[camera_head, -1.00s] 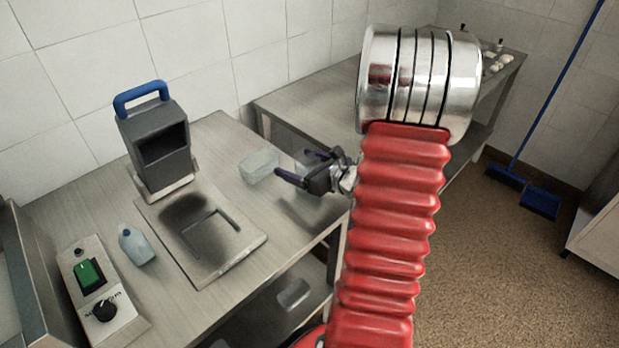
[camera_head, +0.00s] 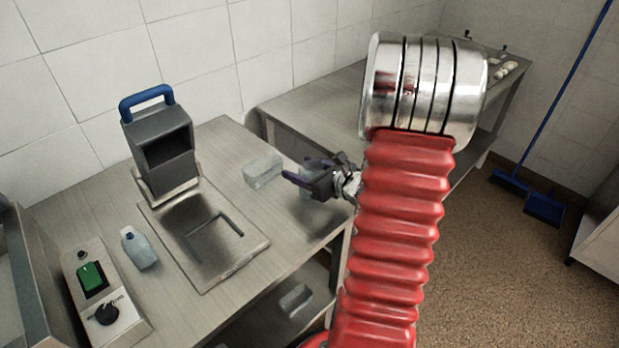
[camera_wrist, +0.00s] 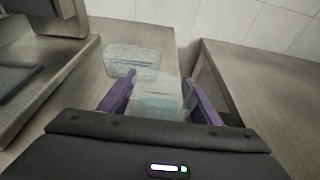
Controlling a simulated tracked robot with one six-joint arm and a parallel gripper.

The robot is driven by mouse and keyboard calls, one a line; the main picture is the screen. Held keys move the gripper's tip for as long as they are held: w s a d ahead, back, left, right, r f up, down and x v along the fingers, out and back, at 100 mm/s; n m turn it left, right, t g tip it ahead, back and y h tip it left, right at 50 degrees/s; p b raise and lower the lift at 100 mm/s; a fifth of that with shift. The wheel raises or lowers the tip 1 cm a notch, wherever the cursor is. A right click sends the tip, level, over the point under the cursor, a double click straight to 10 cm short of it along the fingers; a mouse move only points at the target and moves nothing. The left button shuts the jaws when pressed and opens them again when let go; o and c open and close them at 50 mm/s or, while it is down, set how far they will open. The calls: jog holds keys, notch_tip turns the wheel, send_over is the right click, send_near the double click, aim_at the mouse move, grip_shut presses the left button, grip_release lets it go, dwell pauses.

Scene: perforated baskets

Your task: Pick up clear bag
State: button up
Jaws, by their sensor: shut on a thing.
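My gripper (camera_head: 298,170) is over the right part of the steel table, its purple fingers pointing left. In the wrist view, my gripper (camera_wrist: 160,98) is shut on a clear bag (camera_wrist: 158,103), a see-through packet with a pale bluish tint between the two fingers. In the head view the fingers partly hide this bag. I cannot tell whether it still touches the table. A second clear packet (camera_head: 262,170) lies on the table just beyond the fingertips; it also shows in the wrist view (camera_wrist: 131,61).
A dark machine with a blue handle (camera_head: 157,150) and steel plate (camera_head: 205,240) stands left of the packets. A small bottle (camera_head: 138,248) and a control box (camera_head: 100,295) are at the front left. Another table (camera_head: 300,115) stands behind, near the tiled wall.

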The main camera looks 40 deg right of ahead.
jog(key=shift+r, duration=0.1)
notch_tip(320, 180, up, 10)
jog(key=shift+f, duration=0.1)
dwell(0.5)
jog(key=shift+s, duration=0.1)
dwell(0.5)
